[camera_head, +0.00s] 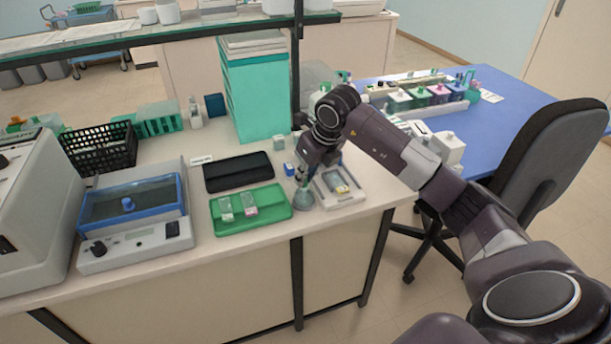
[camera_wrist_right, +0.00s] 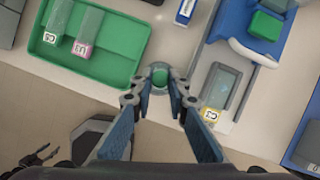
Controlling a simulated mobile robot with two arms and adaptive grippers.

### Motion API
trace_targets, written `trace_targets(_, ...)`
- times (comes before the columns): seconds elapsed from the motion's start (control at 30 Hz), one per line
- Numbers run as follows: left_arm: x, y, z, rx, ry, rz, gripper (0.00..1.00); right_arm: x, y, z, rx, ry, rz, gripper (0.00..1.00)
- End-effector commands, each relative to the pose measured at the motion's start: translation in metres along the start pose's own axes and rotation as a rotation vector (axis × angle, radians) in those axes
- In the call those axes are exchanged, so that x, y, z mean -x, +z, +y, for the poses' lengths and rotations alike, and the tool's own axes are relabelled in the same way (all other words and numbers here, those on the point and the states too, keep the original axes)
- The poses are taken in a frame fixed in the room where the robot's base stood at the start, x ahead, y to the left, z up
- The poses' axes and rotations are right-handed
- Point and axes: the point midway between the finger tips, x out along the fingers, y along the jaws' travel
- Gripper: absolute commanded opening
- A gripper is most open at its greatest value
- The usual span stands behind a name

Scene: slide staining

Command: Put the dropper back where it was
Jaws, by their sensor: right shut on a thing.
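My right gripper (camera_head: 302,178) points down over the bench near its front edge, just right of the green tray (camera_head: 272,222). It is shut on a slim thing that looks like the dropper, mostly hidden by the fingers. Directly below it is a small grey-green conical vessel (camera_head: 304,199). In the right wrist view a round green rim (camera_wrist_right: 159,77) shows between the fingertips (camera_wrist_right: 160,92). I cannot tell whether the dropper's tip is inside the vessel or above it. My left gripper is not in view.
Slides lie in the green tray. A pale holder with a slide (camera_head: 326,200) stands close on the right. A black flat case (camera_head: 238,171) lies behind the tray, and a blue-lidded device (camera_head: 135,240) stands left. An office chair (camera_head: 545,165) is at the blue table (camera_head: 505,115).

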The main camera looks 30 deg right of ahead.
Motion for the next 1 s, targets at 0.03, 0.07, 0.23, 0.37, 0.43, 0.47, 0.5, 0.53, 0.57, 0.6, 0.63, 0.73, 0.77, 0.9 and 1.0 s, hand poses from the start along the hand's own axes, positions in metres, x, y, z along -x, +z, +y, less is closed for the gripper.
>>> trace_targets(0.03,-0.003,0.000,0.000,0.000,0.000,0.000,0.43,-0.003,-0.001,0.000,0.000,0.000,0.000,0.05)
trace_targets(0.07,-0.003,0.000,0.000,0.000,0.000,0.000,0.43,-0.003,-0.001,0.000,-0.001,0.000,0.000,0.05)
trace_targets(0.23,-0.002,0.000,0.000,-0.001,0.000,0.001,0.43,-0.002,-0.001,0.000,-0.001,0.000,0.000,0.32)
trace_targets(0.37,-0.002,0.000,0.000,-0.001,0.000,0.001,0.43,-0.002,-0.001,0.000,0.000,0.000,0.000,0.32)
trace_targets(0.43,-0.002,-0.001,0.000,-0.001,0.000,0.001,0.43,-0.002,-0.001,0.000,0.000,0.000,0.000,0.32)
trace_targets(0.47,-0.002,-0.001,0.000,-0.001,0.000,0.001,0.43,-0.002,-0.001,0.000,0.000,0.000,0.000,0.32)
trace_targets(0.5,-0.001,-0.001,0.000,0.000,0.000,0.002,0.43,-0.001,0.000,0.000,0.000,0.000,0.000,0.32)
trace_targets(0.53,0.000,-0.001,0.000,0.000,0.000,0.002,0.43,0.000,0.000,0.000,0.000,0.000,-0.001,0.32)
trace_targets(0.57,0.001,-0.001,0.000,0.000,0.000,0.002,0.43,0.001,0.001,0.000,0.000,0.000,-0.001,0.32)
trace_targets(0.6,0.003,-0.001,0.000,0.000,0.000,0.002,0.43,0.003,0.002,0.000,0.000,0.000,-0.001,0.32)
trace_targets(0.63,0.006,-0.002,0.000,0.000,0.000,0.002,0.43,0.006,0.003,0.000,0.000,0.001,-0.001,0.32)
trace_targets(0.73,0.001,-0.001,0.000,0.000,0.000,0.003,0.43,0.017,0.004,-0.001,0.000,-0.001,-0.005,0.32)
trace_targets(0.77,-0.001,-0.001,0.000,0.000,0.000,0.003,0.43,0.023,0.004,-0.001,0.001,-0.002,-0.006,0.32)
trace_targets(0.9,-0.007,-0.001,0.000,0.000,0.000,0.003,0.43,0.055,0.004,-0.001,0.001,-0.001,-0.007,0.32)
trace_targets(1.0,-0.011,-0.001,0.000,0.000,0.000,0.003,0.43,0.078,0.004,-0.001,0.000,-0.002,-0.006,0.32)
